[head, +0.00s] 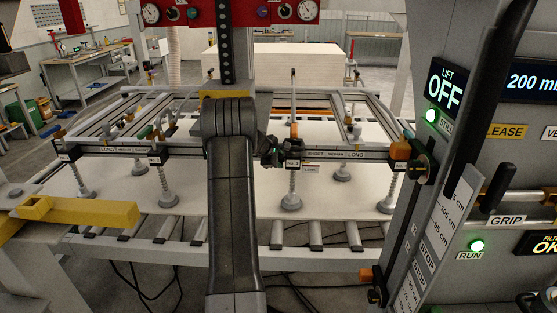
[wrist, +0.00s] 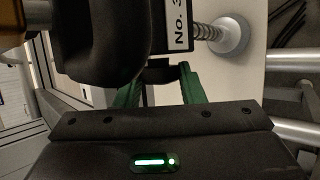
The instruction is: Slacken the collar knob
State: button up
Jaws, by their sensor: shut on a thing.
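My gripper (head: 271,153) is at the near rail of the suction frame, just left of a dark collar (head: 293,151). In the wrist view its green fingers (wrist: 159,82) stand on either side of a small dark part, the collar knob (wrist: 160,71), and are shut on it. The knob is mostly hidden by the fingers and shadow. A white plate reading "No. 3" (wrist: 180,28) sits just beyond it. A suction cup on a spring stem (head: 292,199) hangs below the collar; it also shows in the wrist view (wrist: 229,36).
The frame's near rail (head: 340,154) carries LONG, MEDIUM and SHORT labels. A white sheet (head: 255,200) lies below on rollers. A control panel (head: 480,150) reading LIFT OFF stands close on the right. A yellow beam (head: 85,213) juts in at left. A large dark rounded shape fills the wrist view's upper left.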

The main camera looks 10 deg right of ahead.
jog(key=o, duration=1)
jog(key=b+v, duration=0.3)
jog(key=v, duration=1)
jog(key=shift+s+a+r, duration=0.2)
jog(key=shift+a+r, duration=0.05)
jog(key=shift+r, duration=0.05)
jog(key=p+x, duration=0.3)
jog(key=x, duration=1.1)
jog(key=shift+s+r, duration=0.1)
jog(key=shift+r, duration=0.05)
